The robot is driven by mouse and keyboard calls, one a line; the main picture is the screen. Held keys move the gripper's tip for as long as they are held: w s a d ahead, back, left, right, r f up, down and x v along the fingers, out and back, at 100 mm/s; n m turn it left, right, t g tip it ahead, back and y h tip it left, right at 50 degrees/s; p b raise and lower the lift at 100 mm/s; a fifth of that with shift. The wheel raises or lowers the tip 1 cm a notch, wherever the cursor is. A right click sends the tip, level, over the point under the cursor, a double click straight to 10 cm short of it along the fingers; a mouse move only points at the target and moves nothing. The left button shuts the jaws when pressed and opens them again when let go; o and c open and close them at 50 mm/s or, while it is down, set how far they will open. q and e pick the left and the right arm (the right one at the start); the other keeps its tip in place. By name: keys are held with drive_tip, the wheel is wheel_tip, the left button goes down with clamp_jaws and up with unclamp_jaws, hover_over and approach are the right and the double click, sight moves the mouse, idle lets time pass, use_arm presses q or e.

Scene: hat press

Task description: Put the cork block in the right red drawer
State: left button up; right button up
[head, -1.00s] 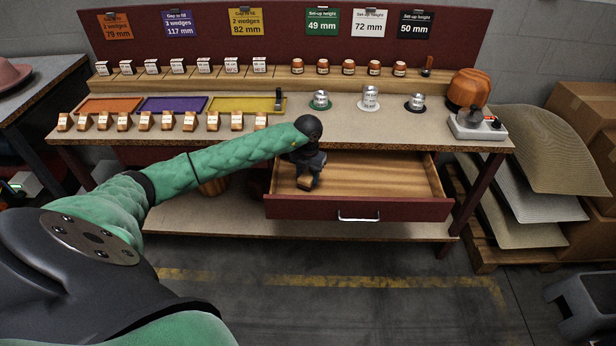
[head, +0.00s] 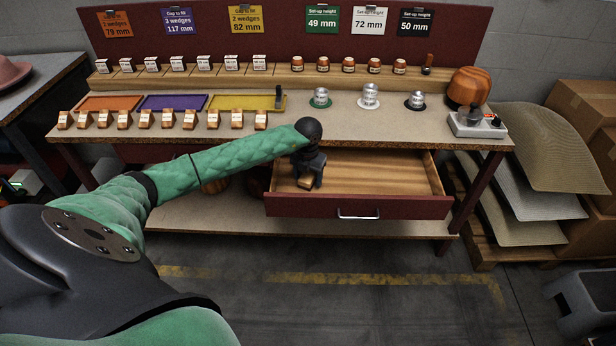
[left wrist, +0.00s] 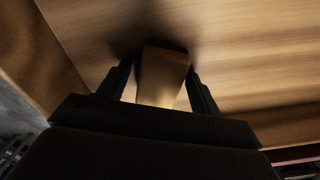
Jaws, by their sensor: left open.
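The right red drawer (head: 385,207) is pulled out under the bench, and its wooden inside shows. My left gripper (head: 307,183) is down inside the drawer at its left side. The cork block (head: 305,184) is a small tan block at the fingertips, low in the drawer. In the left wrist view the block (left wrist: 163,75) lies between the two open fingers (left wrist: 160,88), against the drawer's wooden floor. I cannot tell whether a finger touches it. My right gripper is not in view.
The bench top (head: 330,125) above the drawer holds several labelled wedges, metal cylinders and coloured trays. A grey device (head: 477,124) stands at its right end. The right part of the drawer (head: 390,180) is empty. Boxes and mats stand to the right.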

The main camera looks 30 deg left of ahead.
sight(308, 175)
use_arm(q)
drive_tip(key=shift+r, duration=0.35)
wheel_tip(308, 175, up, 12)
drive_tip(key=b, duration=0.2)
drive_tip(key=shift+f, duration=0.25)
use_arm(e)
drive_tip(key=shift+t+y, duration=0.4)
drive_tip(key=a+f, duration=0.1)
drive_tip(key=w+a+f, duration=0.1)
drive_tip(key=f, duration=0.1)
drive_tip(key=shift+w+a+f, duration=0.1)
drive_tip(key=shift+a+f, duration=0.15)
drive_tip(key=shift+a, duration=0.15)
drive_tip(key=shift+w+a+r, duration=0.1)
